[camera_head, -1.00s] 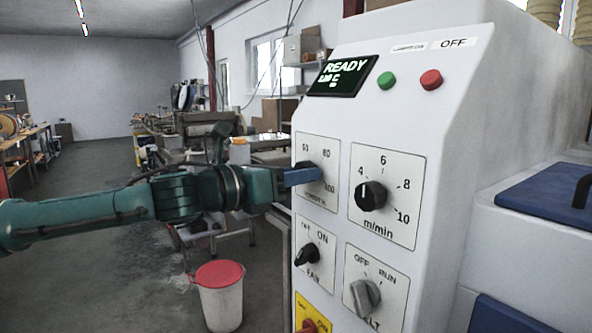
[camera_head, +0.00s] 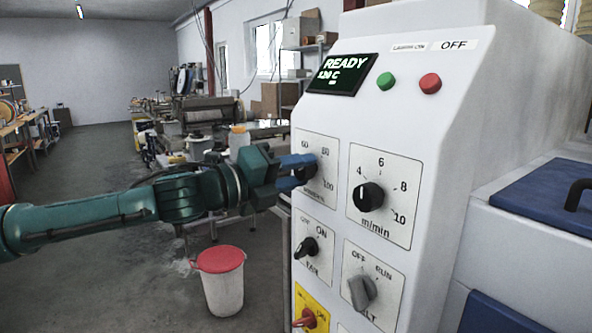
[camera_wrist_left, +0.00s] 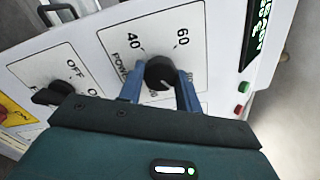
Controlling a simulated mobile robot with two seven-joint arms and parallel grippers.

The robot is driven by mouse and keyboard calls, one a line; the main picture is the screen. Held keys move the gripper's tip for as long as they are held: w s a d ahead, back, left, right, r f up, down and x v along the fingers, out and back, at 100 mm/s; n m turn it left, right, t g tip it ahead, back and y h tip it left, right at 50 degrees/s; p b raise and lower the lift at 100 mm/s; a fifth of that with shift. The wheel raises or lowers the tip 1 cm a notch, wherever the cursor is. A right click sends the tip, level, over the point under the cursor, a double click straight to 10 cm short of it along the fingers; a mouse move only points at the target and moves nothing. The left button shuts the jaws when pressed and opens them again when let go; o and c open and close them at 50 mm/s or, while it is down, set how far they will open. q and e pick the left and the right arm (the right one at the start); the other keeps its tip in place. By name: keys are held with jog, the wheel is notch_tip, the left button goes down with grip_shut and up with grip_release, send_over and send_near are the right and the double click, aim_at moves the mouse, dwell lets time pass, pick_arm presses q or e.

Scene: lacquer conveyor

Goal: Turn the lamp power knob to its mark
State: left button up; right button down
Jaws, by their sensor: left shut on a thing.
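The lamp power knob (camera_wrist_left: 160,73) is a round black knob on a white dial plate, with 40 and 60 readable around it in the left wrist view. The dial plate (camera_head: 317,150) sits at the upper left of the white control panel in the head view. My left gripper (camera_head: 300,170) comes in from the left and is shut on the knob. Its blue fingers (camera_wrist_left: 160,90) stand on either side of the knob in the wrist view. The fingers cover part of the knob and scale, so the pointer's exact reading is unclear. My right gripper is not in view.
Beside it is the m/min knob (camera_head: 370,196). Below are the fan knob (camera_head: 307,247), the belt knob (camera_head: 362,291) and a red switch on yellow (camera_head: 310,318). A display (camera_head: 342,75) reads READY above, near green (camera_head: 385,81) and red (camera_head: 430,80) buttons. A red-lidded bucket (camera_head: 221,280) stands on the floor.

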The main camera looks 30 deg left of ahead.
pick_arm(q)
jog(key=n, duration=0.5)
jog(key=shift+n, duration=0.3)
jog(key=n, duration=0.4)
jog(key=shift+r+n+b, duration=0.1)
jog(key=shift+n+b, duration=0.2)
jog(key=shift+b, duration=0.1)
jog(key=n+b, duration=0.1)
jog(key=n, duration=0.4)
jog(key=shift+n, duration=1.2)
jog(key=shift+n+b, duration=0.35)
jog(key=shift+n, duration=0.45)
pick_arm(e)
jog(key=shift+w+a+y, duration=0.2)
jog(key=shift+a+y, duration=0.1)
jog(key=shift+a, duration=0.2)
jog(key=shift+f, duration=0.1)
pick_arm(q)
jog(key=o, duration=1)
jog(key=shift+c, duration=0.2)
jog(key=shift+o, duration=0.2)
